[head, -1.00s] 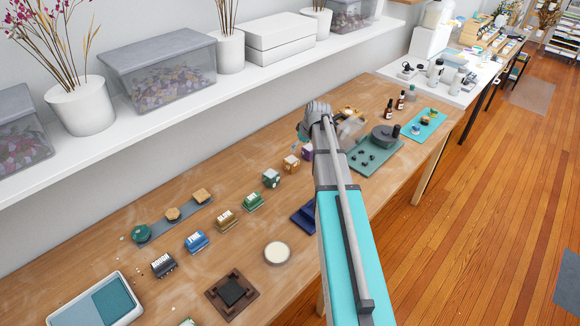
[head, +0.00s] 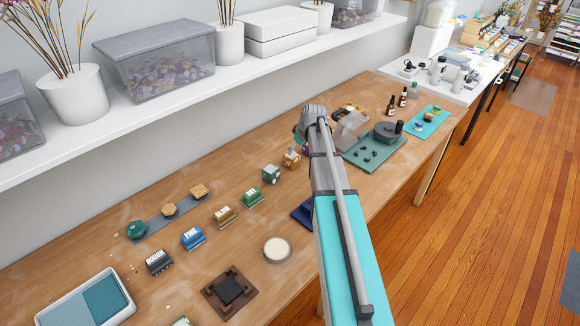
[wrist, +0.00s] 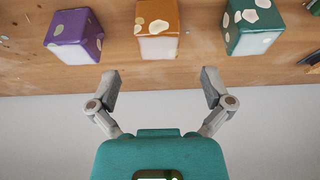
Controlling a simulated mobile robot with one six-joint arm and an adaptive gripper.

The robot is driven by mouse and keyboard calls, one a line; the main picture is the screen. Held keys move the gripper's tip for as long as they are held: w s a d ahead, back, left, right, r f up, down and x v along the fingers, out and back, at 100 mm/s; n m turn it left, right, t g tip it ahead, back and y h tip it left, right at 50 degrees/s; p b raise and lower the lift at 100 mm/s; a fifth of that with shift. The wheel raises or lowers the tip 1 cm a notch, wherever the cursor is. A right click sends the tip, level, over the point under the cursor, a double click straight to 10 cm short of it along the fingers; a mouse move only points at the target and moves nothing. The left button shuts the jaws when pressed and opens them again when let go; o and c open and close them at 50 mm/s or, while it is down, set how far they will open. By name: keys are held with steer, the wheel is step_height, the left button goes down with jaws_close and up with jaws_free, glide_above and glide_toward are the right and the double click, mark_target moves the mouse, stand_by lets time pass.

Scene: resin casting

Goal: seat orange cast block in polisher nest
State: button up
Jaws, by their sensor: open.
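The orange cast block (head: 291,158) stands on the wooden table between a green block (head: 271,174) and a purple block that my arm mostly hides. In the wrist view the orange block (wrist: 157,18), with pale spots and a white face, is at top centre, beyond my fingertips. The purple block (wrist: 72,30) is left of it and the green block (wrist: 252,25) right. My gripper (wrist: 161,82) is open and empty, its fingers apart and not touching the block. In the head view my wrist hides the fingers. A brown square fixture with a dark centre (head: 229,289) lies at the front; I cannot tell if it is the polisher nest.
Labelled blocks, among them a blue one (head: 193,238), stand in a row at left. A round cream disc (head: 277,249) lies near the front edge. A green-grey board (head: 375,155) with a round dark device is right of my arm. A white shelf (head: 180,106) runs behind.

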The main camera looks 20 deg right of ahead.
mark_target(293, 156)
steer(key=shift+b+x, duration=1.4)
steer(key=shift+x, duration=0.4)
steer(key=shift+f, duration=0.1)
steer(key=shift+b+x, duration=2.4)
steer(key=shift+x, duration=0.15)
steer(key=c, duration=1.2)
steer(key=shift+o, duration=0.2)
steer(key=shift+r, duration=0.3)
